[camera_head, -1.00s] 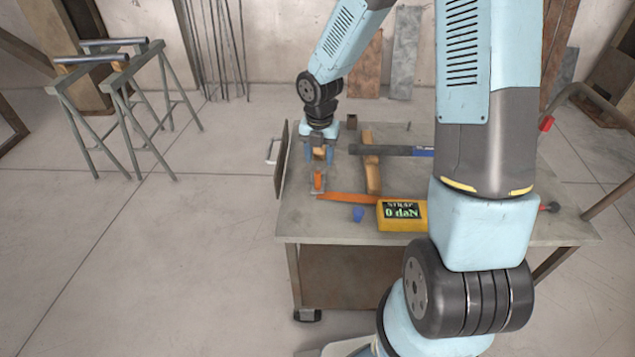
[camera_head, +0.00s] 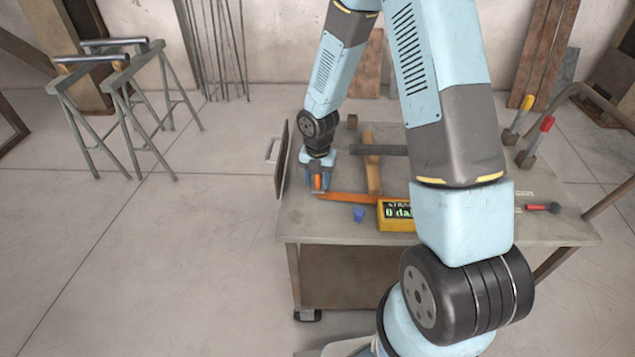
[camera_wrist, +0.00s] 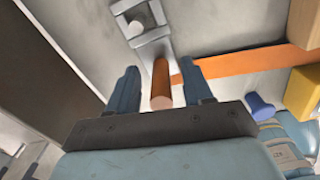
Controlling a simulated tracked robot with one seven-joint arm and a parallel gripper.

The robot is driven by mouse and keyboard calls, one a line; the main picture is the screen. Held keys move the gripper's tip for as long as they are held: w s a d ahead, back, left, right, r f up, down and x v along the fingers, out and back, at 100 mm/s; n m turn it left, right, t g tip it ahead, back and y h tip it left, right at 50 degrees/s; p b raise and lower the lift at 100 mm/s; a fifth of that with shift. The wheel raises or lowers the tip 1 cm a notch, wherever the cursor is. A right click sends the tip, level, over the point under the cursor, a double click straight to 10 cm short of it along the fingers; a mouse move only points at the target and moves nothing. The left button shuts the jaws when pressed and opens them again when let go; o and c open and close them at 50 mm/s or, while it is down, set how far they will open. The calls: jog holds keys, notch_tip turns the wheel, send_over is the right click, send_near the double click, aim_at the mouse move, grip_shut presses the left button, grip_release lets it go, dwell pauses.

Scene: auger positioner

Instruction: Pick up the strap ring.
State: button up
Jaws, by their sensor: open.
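The strap ring seems to be the grey metal fitting (camera_wrist: 150,38) with an upright orange peg (camera_wrist: 160,84), at the end of the flat orange strap (camera_wrist: 232,64). In the head view the orange peg (camera_head: 318,182) shows at the strap's left end on the bench. My gripper (camera_head: 316,184) points down over it. In the wrist view the fingers of my gripper (camera_wrist: 162,82) stand on either side of the peg, with gaps on both sides. My gripper is open and holds nothing. The peg's lower end and the fitting are mostly hidden in the head view.
A yellow strap meter (camera_head: 396,214) and a blue piece (camera_head: 358,214) lie right of my gripper on the bench (camera_head: 330,230). A wooden block (camera_head: 373,172) lies behind the strap. An upright panel (camera_head: 282,158) with a handle stands close on the left.

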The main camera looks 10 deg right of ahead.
jog(key=shift+c, duration=0.5)
grip_shut()
jog(key=shift+r, duration=0.1)
